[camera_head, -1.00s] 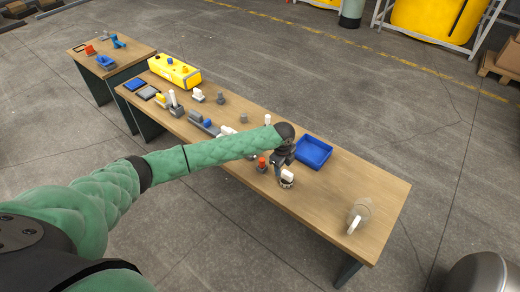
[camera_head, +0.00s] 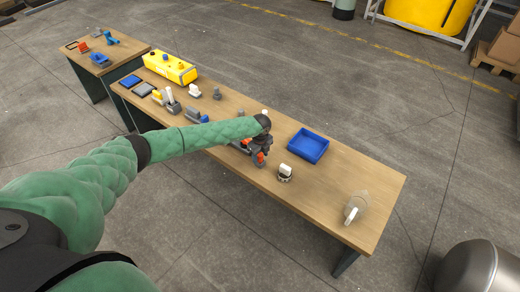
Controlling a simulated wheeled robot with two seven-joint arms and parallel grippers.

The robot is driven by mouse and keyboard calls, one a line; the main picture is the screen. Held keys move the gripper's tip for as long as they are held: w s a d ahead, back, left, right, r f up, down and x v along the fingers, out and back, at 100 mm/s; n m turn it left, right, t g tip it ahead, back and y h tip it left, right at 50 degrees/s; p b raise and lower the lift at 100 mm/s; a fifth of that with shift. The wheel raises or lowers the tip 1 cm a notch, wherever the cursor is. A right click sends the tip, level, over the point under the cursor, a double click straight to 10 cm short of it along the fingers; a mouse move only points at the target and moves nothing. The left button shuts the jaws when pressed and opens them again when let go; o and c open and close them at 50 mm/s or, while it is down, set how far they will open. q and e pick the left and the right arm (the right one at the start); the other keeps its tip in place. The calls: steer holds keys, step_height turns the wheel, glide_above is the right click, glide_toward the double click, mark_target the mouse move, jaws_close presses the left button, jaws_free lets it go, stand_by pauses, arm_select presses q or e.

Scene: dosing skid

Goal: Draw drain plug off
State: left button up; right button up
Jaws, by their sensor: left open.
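My left gripper (camera_head: 256,151) is over the long wooden table (camera_head: 320,199), at the end of my green arm. It is open. A small orange-red topped fitting (camera_head: 260,157) is right at the gripper and partly hidden by it; I cannot tell whether they touch. A white-topped fitting with a dark ring (camera_head: 285,172) stands apart, to the right of the gripper. I cannot tell which small fitting is the drain plug. My right gripper is not in view.
A blue tray (camera_head: 308,146) lies right of the gripper. A clear disc with a white handle (camera_head: 355,208) is near the table's right end. A yellow box (camera_head: 170,67) and several small fittings stand to the left. Bare tabletop lies around the tray.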

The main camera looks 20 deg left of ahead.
mark_target(260, 155)
arm_select(q)
steer(key=shift+f, duration=0.65)
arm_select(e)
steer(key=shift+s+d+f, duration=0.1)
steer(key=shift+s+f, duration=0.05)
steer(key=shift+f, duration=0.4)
arm_select(q)
steer(key=c, duration=1)
steer(key=shift+r+p, duration=1.95)
steer(key=shift+r, duration=0.85)
steer(key=shift+c, duration=0.3)
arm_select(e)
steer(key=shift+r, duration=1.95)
